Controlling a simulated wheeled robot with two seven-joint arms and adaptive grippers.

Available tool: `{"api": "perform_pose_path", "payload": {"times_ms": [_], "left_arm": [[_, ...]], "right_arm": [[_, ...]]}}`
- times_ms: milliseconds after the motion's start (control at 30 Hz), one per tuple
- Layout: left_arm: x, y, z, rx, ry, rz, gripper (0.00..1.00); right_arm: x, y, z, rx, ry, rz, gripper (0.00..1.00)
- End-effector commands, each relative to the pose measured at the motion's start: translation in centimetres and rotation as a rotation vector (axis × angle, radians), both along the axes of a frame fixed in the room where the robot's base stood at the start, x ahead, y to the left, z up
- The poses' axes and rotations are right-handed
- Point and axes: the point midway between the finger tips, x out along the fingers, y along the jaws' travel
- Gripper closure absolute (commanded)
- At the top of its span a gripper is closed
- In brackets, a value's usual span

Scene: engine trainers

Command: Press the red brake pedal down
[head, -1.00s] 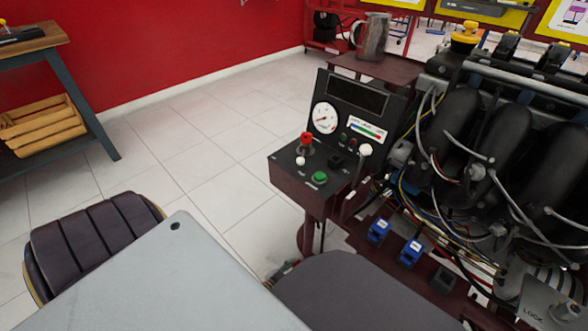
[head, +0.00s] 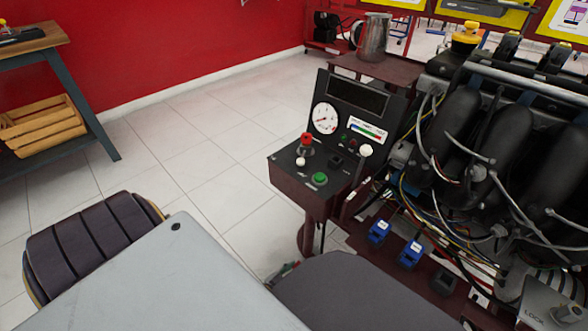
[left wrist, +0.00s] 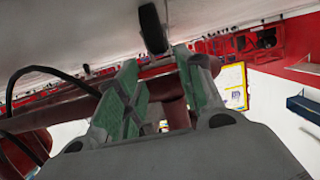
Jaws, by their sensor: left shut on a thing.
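No red pedal shows in the head view. Only a small part of my left gripper (head: 284,271) shows there, left of the pedals, mostly hidden by my arm. In the left wrist view my left gripper (left wrist: 157,62) has green-padded fingers with a visible gap. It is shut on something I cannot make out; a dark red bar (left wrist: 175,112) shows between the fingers. My right gripper is not in view.
The trainer's control panel (head: 345,115) has a gauge, a red knob (head: 306,141) and a green button (head: 319,178). Engine hoses and wires fill the right side. A workbench (head: 60,80) stands at far left. Tiled floor (head: 170,150) between is clear.

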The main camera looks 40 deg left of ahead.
Motion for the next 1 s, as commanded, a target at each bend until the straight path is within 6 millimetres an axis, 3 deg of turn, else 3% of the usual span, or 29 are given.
{"api": "perform_pose_path", "payload": {"times_ms": [67,100,233,667,1000], "left_arm": [[0.0,0.3,0.1,0.001,-0.004,0.004,1.00],[0.0,0.3,0.1,0.001,-0.004,0.004,0.58],[0.0,0.2,0.1,0.000,-0.004,0.002,0.41],[-0.1,0.0,0.1,0.000,-0.002,0.000,0.41],[-1.4,0.1,0.4,-0.001,-0.002,0.000,0.41]], "right_arm": [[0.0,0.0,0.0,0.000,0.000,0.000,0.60],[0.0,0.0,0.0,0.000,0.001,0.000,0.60],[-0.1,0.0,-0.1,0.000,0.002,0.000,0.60],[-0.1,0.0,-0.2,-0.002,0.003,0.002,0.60],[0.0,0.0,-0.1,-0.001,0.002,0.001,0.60]]}}
